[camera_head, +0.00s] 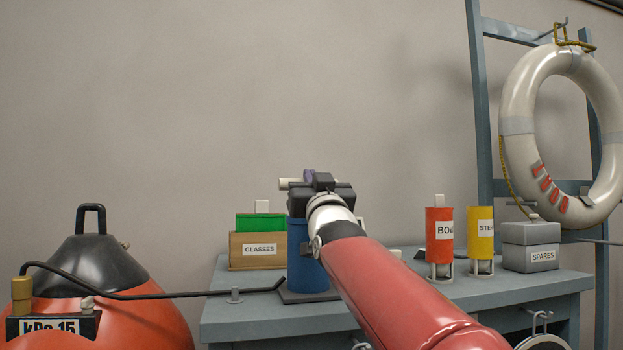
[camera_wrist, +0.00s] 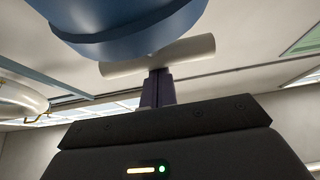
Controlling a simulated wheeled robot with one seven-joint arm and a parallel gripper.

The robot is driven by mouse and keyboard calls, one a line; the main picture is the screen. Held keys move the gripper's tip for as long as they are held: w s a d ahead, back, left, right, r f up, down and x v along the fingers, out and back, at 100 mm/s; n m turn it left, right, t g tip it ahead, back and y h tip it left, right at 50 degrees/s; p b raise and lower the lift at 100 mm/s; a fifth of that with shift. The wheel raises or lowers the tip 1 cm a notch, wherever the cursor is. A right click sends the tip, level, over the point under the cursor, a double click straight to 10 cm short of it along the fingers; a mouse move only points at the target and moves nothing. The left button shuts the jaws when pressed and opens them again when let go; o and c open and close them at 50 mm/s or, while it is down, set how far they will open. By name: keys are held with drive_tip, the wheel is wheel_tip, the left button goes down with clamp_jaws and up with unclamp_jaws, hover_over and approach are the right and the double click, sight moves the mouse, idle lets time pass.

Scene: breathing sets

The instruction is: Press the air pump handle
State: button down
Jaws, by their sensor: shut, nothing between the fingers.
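The air pump is a blue cylinder (camera_head: 306,266) on a dark base plate, standing on the bench. Its pale T-shaped handle (camera_head: 285,183) sticks out to the left behind my gripper in the head view. My gripper (camera_head: 309,175) is at the height of the handle, and it and my arm hide much of the pump top. In the wrist view the handle's crossbar (camera_wrist: 158,57) lies just beyond the fingertips of my gripper (camera_wrist: 157,74), with the blue cylinder (camera_wrist: 125,28) above it in the picture. The fingers are together and empty. I cannot tell whether they touch the bar.
The blue-grey bench (camera_head: 480,300) also holds a GLASSES box (camera_head: 258,251), a red can (camera_head: 439,232), a yellow can (camera_head: 480,235) and a SPARES box (camera_head: 530,247). A black hose (camera_head: 150,296) runs left to an orange-and-black tank (camera_head: 95,265). A life ring (camera_head: 517,105) hangs right.

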drive_tip(key=shift+w+f, duration=0.1)
drive_tip(key=shift+f, duration=0.05)
wheel_tip(320, 180, up, 5)
drive_tip(key=s+p, duration=0.1)
drive_tip(key=p, duration=0.3)
drive_tip(key=b+v, duration=0.4)
drive_tip(key=v, duration=0.6)
drive_tip(key=shift+f, duration=0.4)
drive_tip(key=shift+d, duration=0.1)
idle(0.4)
